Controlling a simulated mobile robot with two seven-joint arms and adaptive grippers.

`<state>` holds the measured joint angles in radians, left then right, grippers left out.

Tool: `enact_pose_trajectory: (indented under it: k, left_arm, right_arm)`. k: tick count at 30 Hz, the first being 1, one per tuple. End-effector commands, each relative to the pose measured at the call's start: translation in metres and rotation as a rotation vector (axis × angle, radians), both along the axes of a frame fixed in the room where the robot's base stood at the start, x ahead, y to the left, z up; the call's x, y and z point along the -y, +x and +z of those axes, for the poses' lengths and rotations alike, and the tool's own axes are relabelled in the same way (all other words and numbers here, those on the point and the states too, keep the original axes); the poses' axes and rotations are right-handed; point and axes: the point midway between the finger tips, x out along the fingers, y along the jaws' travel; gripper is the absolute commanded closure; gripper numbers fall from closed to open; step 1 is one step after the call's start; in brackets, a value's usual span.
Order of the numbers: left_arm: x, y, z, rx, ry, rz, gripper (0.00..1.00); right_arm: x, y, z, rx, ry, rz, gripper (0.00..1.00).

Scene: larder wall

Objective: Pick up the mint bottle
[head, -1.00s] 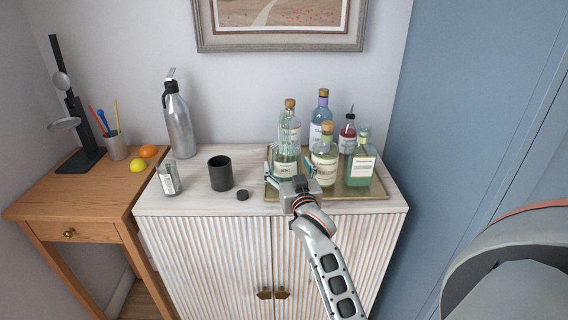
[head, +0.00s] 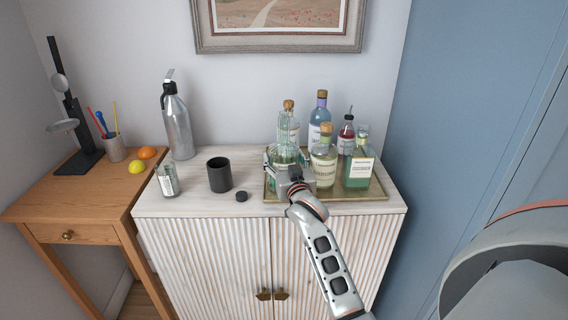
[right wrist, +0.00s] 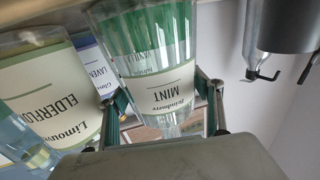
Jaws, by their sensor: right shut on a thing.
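The mint bottle (head: 284,153) is clear glass with pale green contents and a white label. It is at the left of the brass tray (head: 350,196) in the head view, partly hidden by my right gripper (head: 287,163). In the right wrist view the mint bottle (right wrist: 160,85) appears upside down, its MINT label facing the camera. The fingers of my right gripper (right wrist: 163,103) close on it from both sides. It appears slightly raised above the tray; its base is hidden in the head view. My left gripper is not in view.
An elderflower bottle (head: 323,168) stands close on the right. A lavender bottle (head: 319,118), a red bottle (head: 346,134) and a green bottle (head: 359,170) share the tray. A black cup (head: 219,175), small glass jar (head: 167,180) and steel siphon (head: 177,125) stand left.

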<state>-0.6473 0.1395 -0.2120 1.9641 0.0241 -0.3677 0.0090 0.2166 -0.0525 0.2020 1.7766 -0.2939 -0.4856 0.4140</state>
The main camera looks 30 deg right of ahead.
Motion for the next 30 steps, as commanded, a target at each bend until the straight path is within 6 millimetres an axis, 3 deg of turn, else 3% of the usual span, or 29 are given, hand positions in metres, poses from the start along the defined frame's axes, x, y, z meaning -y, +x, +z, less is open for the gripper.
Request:
enact_pose_trajectory:
  k: [14, 30]
  left_arm:
    - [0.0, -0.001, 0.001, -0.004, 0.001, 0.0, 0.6]
    - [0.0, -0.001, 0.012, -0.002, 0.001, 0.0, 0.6]
  right_arm:
    - [0.0, 0.001, 0.017, 0.006, 0.0, 0.0, 0.81]
    - [0.0, 0.0, 0.075, 0.008, -0.001, 0.0, 0.81]
